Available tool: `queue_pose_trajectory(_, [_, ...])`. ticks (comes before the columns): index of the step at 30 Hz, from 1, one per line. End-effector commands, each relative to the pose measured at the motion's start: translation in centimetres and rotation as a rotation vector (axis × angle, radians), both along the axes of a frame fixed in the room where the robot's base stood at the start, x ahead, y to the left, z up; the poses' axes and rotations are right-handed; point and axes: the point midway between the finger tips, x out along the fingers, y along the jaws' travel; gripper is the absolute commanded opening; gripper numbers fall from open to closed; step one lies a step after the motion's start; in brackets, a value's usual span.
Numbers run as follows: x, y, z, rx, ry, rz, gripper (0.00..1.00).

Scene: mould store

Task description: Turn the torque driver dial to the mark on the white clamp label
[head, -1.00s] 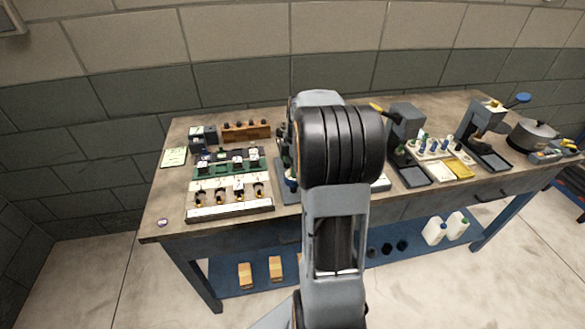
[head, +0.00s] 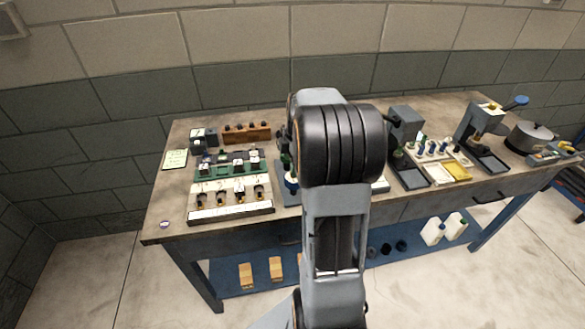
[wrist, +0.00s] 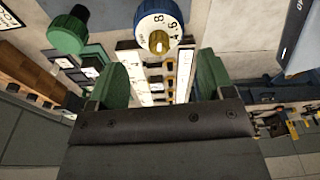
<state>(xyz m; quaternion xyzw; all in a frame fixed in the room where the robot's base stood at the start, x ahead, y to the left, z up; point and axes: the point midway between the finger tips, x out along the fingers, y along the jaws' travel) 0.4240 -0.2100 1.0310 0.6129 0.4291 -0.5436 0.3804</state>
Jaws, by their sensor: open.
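In the wrist view, a round dial (wrist: 147,27) with a white numbered ring, blue body and yellowish centre lies just beyond my gripper. It is probably the torque driver dial; digits including 6 and 8 show, but its setting is not clear. My gripper (wrist: 163,82) is open, with two green fingers spread apart and nothing between them, short of the dial. In the head view my arm hides the gripper. A blue knob (head: 291,184), likely the same dial, shows beside my arm. White labels (head: 239,190) show on the clamp rack; their marks are too small to read.
A green knob (wrist: 68,32) stands left of the dial in the wrist view. The bench's front left corner is mostly clear.

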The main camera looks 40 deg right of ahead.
Motion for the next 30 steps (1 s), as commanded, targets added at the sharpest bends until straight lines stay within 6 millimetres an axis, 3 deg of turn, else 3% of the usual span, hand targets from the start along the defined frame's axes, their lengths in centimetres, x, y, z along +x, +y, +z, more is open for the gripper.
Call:
queue_pose_trajectory(18, [0.0,0.0,5.5,0.000,-0.001,0.000,0.74])
queue_pose_trajectory(30, [0.0,0.0,5.8,0.000,0.000,0.000,0.74])
